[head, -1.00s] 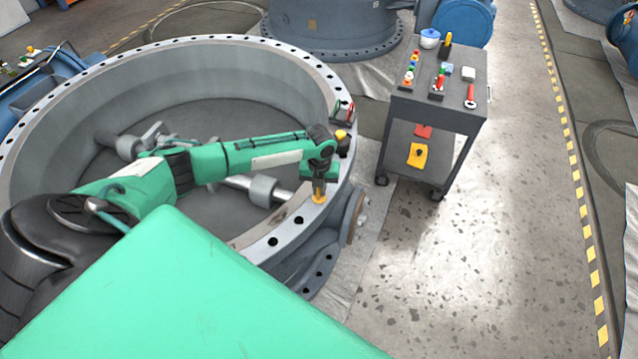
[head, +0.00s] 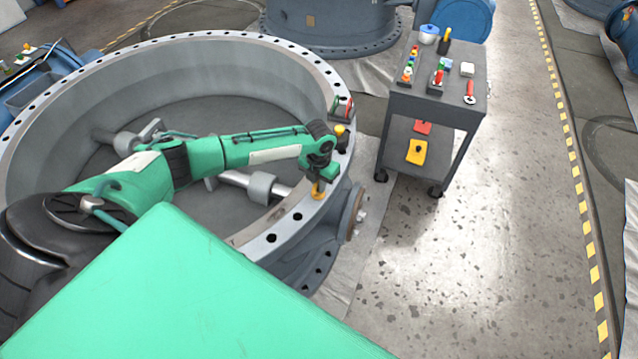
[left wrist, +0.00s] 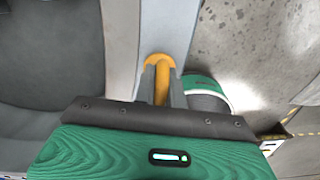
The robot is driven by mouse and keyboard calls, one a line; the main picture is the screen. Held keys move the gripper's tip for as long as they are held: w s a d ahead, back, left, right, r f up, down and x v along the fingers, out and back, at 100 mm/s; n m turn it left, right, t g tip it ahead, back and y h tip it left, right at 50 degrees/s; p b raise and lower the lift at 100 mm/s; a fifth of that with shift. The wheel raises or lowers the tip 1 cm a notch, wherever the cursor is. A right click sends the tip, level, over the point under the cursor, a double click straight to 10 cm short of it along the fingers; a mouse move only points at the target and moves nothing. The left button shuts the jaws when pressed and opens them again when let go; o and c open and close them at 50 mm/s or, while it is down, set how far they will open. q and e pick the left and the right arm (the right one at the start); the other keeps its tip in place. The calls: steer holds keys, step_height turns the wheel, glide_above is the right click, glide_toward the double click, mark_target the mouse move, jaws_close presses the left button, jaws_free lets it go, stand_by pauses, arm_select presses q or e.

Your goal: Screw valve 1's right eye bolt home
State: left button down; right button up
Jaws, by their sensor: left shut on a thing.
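Valve 1 is the big grey ring-shaped body (head: 225,75) with a flange of bolt holes around its top. The yellow eye bolt (head: 318,193) stands upright at the flange's right side. My left gripper (head: 319,182) points down and is shut on it from above. In the left wrist view the eye bolt (left wrist: 161,82) shows as a yellow shank with a wider yellow collar, below the grey flange strip; its other end is hidden by my gripper's dark edge. How deep its thread sits cannot be told. My right gripper is not seen.
A yellow-topped dark object (head: 341,132) and a small red and green item (head: 342,106) sit on the flange close behind my gripper. A grey tool cart (head: 440,108) with several tools stands to the right. Open floor (head: 480,270) lies beyond the flange.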

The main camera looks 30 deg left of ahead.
arm_select(q)
steer(key=c, duration=1.5)
jaws_free()
steer(key=shift+o, duration=0.2)
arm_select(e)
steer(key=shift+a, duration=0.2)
arm_select(q)
steer(key=shift+r, duration=0.1)
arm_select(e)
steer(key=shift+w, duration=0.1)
